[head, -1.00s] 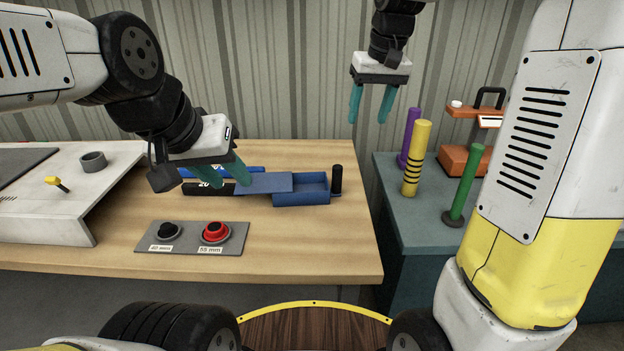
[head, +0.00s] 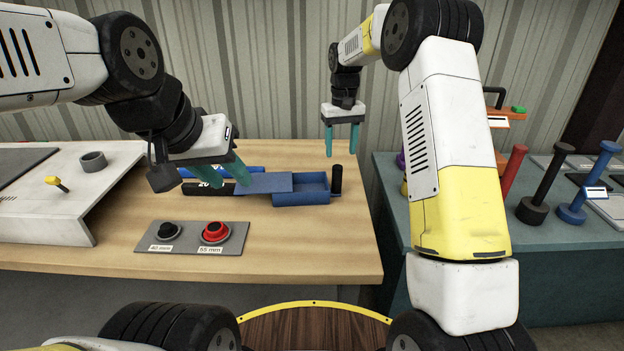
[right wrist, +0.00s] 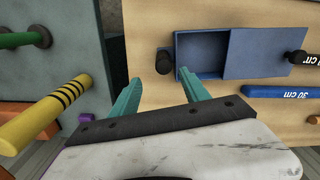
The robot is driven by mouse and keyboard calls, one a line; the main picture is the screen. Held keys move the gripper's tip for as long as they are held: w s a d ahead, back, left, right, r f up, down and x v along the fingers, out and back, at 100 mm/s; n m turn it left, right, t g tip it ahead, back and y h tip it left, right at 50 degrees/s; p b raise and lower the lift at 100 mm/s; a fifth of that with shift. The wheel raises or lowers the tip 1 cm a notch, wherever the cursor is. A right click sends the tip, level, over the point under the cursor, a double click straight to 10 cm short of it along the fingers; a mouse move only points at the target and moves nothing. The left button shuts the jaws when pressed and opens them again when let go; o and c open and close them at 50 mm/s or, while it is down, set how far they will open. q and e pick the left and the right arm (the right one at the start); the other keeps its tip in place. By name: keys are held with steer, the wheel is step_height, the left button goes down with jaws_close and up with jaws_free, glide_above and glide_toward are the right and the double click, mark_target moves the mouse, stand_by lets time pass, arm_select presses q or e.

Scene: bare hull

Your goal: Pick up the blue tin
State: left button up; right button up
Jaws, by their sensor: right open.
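The blue tin (head: 303,197) lies on the wooden table, with its flat lid (head: 264,183) slid to the left and its right part uncovered and empty. The right wrist view also shows the tin (right wrist: 202,53) and its lid (right wrist: 256,52). My right gripper (head: 341,154) is open and empty, pointing down and appearing above the tin's right end; its fingers (right wrist: 174,84) are apart in the wrist view. My left gripper (head: 230,194) has its fingers apart in front of the lid's left end; I cannot tell whether it touches anything.
A short black cylinder (head: 335,179) stands beside the tin's right end. A blue bar (head: 248,170) lies behind the lid. A grey plate (head: 190,244) with black and red knobs lies in front. The teal table (head: 395,205) at the right carries several upright posts.

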mark_target(337, 166)
steer(key=shift+s+a+f, duration=0.1)
steer(key=shift+a+f, duration=0.1)
steer(key=shift+f, duration=1.55)
steer(key=shift+s+a+f, duration=0.1)
steer(key=shift+a+f, duration=0.1)
steer(key=shift+f, duration=1.55)
jaws_close()
steer(key=shift+r, duration=0.1)
